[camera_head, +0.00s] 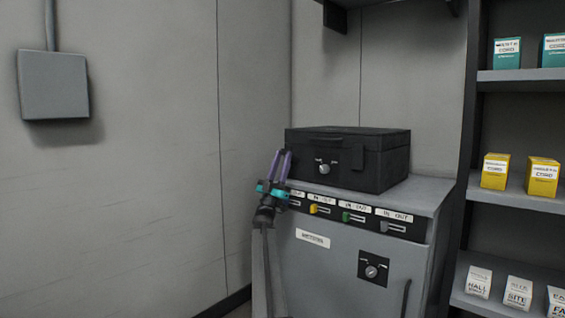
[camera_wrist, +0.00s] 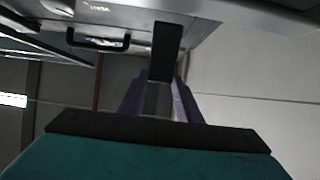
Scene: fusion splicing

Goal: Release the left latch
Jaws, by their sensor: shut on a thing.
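A black case (camera_head: 372,160) stands closed on a grey cabinet in the head view. Its right latch (camera_head: 357,157), knob (camera_head: 323,169) and lid handle (camera_head: 325,136) show on the front. My gripper (camera_head: 282,154), with purple fingers and a teal body, reaches up at the case's left front corner and covers the left latch there. In the wrist view the left latch (camera_wrist: 167,45) is a dark upright bar, and my gripper (camera_wrist: 163,84) is shut on it, a finger on each side. The case's handle (camera_wrist: 100,43) lies to the left.
The cabinet (camera_head: 325,265) has a row of coloured switches and a knob below the case. A shelf unit (camera_head: 525,75) with small boxes stands at the right. A grey wall box (camera_head: 54,85) hangs at the left. The space left of the cabinet is open.

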